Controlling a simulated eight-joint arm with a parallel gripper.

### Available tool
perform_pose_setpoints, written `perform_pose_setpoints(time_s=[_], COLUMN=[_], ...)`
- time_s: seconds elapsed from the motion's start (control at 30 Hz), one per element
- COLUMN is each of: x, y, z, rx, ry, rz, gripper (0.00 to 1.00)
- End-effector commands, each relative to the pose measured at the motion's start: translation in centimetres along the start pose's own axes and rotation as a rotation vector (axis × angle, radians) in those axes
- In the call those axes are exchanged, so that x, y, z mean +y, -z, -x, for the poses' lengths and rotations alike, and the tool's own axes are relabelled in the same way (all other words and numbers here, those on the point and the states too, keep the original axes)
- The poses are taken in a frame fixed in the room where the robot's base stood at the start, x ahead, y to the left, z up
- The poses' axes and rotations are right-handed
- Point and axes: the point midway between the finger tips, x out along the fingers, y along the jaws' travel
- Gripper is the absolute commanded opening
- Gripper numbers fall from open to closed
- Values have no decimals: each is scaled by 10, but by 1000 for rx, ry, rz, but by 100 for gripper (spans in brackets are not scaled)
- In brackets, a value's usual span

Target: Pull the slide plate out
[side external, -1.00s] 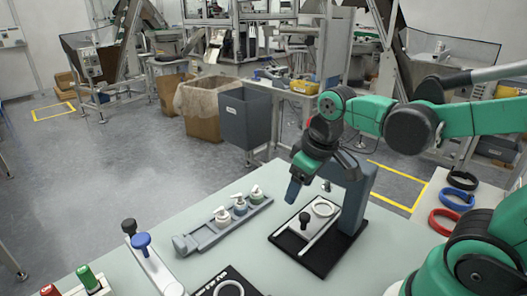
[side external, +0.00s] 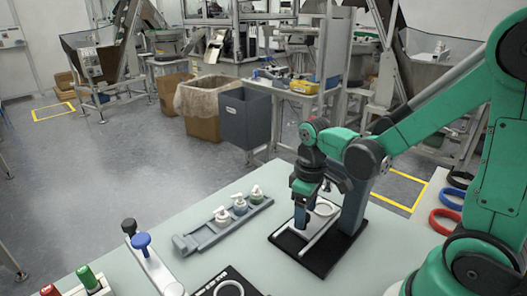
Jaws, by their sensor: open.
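The slide plate (side external: 316,227) is a light grey plate with a ring-shaped seat (side external: 325,208) at its far end. It lies on a black base (side external: 321,262) at the foot of a grey upright post (side external: 354,205). My gripper (side external: 301,221) points down over the near left part of the plate, where its dark knob stands. The fingers hide the knob, so I cannot tell whether they touch it. My gripper is open.
A grey rack (side external: 222,230) with several white-topped pumps stands to the left. A fixture with a blue knob (side external: 141,241) and another black plate (side external: 226,284) are at the front. Coloured rings (side external: 446,219) lie at right. The table between rack and base is clear.

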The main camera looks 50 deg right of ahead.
Motion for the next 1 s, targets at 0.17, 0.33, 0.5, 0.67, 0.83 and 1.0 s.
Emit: perform_pose_setpoints(time_s=[0.17,0.33,0.5,0.67,0.83,1.0], x=[0,0,0,0,0,0], y=[0,0,0,0,0,0], z=[-2,-2,-2,-2,-2,-2], rx=[0,0,0,0,0,0], ry=[0,0,0,0,0,0], rz=[0,0,0,0,0,0], gripper=[62,51,3,0,0,0])
